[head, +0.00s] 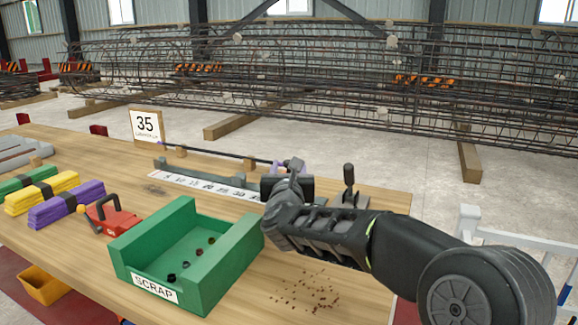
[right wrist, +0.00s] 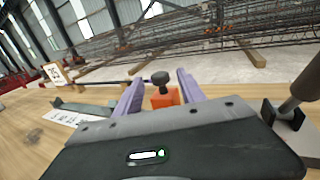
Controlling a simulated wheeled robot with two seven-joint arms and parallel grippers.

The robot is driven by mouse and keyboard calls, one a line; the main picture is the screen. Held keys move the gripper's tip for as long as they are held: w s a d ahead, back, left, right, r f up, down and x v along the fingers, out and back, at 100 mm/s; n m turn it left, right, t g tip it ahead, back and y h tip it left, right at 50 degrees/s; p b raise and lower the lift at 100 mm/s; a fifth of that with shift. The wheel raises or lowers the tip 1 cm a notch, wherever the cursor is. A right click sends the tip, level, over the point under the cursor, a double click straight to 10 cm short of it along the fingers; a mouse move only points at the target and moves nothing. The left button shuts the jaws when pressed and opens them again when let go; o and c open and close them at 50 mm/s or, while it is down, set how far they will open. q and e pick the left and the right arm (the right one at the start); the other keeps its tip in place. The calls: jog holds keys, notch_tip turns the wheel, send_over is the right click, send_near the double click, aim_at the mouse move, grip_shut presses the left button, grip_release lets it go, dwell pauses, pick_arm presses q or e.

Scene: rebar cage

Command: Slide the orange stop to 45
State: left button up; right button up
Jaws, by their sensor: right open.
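The orange stop (right wrist: 165,97), with a dark round knob on top, shows in the right wrist view between the two purple fingers of my right gripper (right wrist: 160,92). The fingers are apart, one on each side of it; I cannot tell whether either touches it. In the head view my right gripper (head: 280,170) is at the right part of the white number scale (head: 205,184), and my arm hides the stop there. The scale's higher numbers are partly covered by my gripper. A sign (head: 146,125) reading 35 stands behind the scale. My left gripper is not in view.
A green SCRAP tray (head: 233,245) with dark bits stands in front of the scale. A red tool (head: 112,217) and green, yellow and purple bundles (head: 42,192) lie to the left. A dark lever (head: 348,182) stands right of my gripper. Rebar cages lie behind the table.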

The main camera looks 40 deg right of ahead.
aim_at(289, 161)
jog(key=shift+x, duration=1.55)
grip_shut()
